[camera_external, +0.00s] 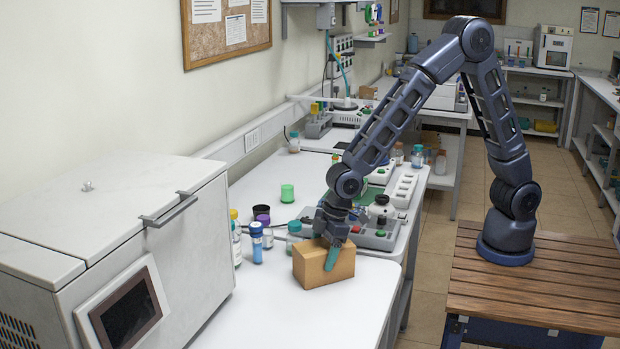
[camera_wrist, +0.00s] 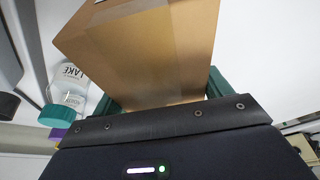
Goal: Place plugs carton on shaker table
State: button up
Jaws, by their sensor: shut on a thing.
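A brown cardboard box, which I take to be the plugs carton (camera_external: 318,266), is on or just above the white table near its front right. My gripper (camera_external: 331,252) comes down on it from above, with a green finger against its near side. The wrist view shows the carton (camera_wrist: 150,50) between the two green fingers, so my gripper (camera_wrist: 160,98) is shut on it. I cannot tell whether its underside touches the table. A grey device with controls (camera_external: 378,236) stands behind the carton; I cannot tell if it is the shaker table.
A large white machine (camera_external: 120,235) fills the left. Several bottles stand left of the carton, including a blue-capped tube (camera_external: 257,243) and a teal-capped jar (camera_external: 294,233). A green cup (camera_external: 287,193) is farther back. The white table (camera_external: 300,310) is clear in front.

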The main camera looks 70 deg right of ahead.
jog(key=o, duration=1.1)
jog(key=v, duration=1.2)
jog(key=shift+r, duration=0.1)
jog(key=shift+d+r, duration=0.15)
jog(key=shift+d, duration=0.05)
jog(key=s+d+r+m+t+h, duration=0.1)
jog(key=s+d+r+m, duration=0.3)
jog(key=d, duration=0.7)
jog(key=s+d+r, duration=0.3)
jog(key=d+r, duration=0.4)
jog(key=d, duration=0.3)
jog(key=s+d+r+m+t+h, duration=0.1)
jog(key=s+d+m, duration=0.4)
jog(key=s+d, duration=1.2)
jog(key=shift+s+r, duration=0.25)
jog(key=shift+s, duration=0.25)
